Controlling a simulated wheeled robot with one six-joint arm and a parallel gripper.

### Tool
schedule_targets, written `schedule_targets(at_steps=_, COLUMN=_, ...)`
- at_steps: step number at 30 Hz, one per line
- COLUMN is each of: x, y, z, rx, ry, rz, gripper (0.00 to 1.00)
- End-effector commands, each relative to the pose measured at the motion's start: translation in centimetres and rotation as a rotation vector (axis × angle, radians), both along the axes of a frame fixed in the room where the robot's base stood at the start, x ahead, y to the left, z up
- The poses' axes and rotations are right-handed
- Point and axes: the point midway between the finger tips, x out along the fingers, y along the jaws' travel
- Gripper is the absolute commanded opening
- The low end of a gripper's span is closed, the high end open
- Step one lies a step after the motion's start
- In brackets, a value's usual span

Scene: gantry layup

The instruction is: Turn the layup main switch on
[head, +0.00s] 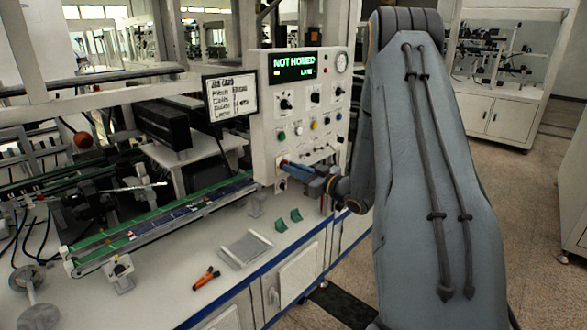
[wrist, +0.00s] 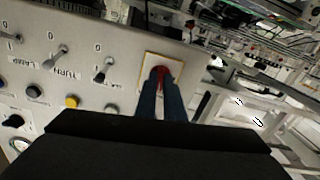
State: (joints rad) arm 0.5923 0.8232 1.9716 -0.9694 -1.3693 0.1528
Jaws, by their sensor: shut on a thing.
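The main switch is a red handle (wrist: 160,71) on a yellow-edged pale plate, at the end of the control panel (head: 264,120). It also shows as a small spot of red (head: 285,162) low on the panel in the head view. My gripper (head: 291,166) reaches the panel from the right. In the wrist view its two blue fingers (wrist: 160,80) are shut on the red handle, one on either side. The fingers hide most of the handle, so its angle and any marks under it cannot be read. The panel display (head: 294,66) reads "NOT HOMED".
Toggle switches (wrist: 57,57) and knobs sit close to the handle on the panel. A job card sign (head: 231,97) stands left of the panel. The bench below holds green brackets (head: 281,224), a grey tray (head: 245,248) and an orange-handled tool (head: 206,278). Floor at right is clear.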

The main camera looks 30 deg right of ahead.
Motion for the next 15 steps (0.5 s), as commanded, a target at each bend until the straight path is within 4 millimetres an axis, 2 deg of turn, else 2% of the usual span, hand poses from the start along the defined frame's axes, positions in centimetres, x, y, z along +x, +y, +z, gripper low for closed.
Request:
schedule_targets(at_steps=7, x=-0.04, y=0.00, z=-0.05, rx=0.100, ry=0.038, rz=0.000, gripper=0.00)
schedule_targets(at_steps=15, x=-0.04, y=0.00, z=-0.08, rx=0.138, ry=0.052, rz=0.000, gripper=0.00)
